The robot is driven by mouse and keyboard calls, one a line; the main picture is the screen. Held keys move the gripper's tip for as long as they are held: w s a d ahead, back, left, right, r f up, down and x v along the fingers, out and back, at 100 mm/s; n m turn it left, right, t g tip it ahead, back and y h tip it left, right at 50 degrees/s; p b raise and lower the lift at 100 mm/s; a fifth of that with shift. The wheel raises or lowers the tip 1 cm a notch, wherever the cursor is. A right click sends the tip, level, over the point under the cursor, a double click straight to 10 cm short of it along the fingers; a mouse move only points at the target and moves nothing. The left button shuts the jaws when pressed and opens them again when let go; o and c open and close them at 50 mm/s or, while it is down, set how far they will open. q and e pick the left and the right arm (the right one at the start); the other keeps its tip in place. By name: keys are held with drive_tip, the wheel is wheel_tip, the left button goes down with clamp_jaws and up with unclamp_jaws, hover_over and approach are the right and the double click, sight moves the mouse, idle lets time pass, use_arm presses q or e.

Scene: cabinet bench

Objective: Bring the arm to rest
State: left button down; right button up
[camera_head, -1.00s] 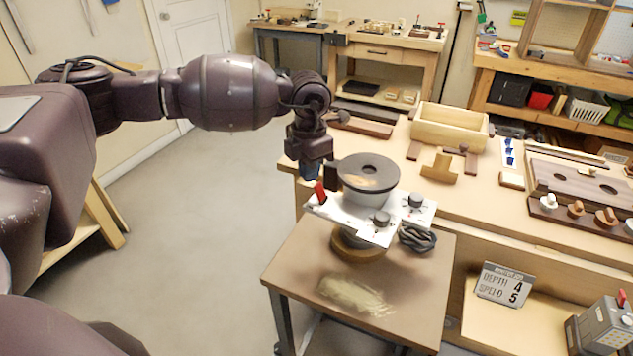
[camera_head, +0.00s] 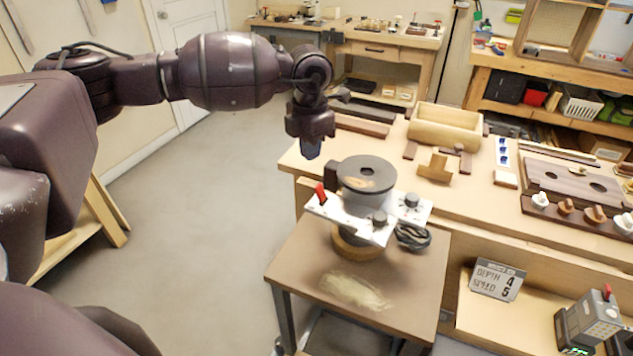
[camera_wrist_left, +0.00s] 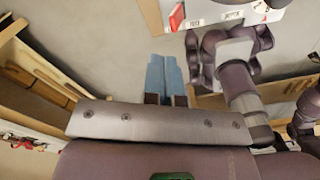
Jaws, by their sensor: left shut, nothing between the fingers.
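My left gripper (camera_head: 312,148) hangs fingers down in the head view, just left of and above the round-topped router-like machine (camera_head: 366,180). It is shut and holds nothing. In the left wrist view its two blue fingers (camera_wrist_left: 167,80) lie side by side. A gap shows between the gripper and the machine. My right gripper is not clearly visible in the head view.
The machine has a red switch (camera_head: 320,193) and stands on a small table (camera_head: 300,262). Behind is a workbench (camera_head: 482,210) with a wooden box (camera_head: 445,128). A sign (camera_head: 497,281) and a grey device (camera_head: 588,324) sit lower right. Floor at left is clear.

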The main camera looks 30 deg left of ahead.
use_arm(q)
drive_tip(key=shift+r, duration=0.55)
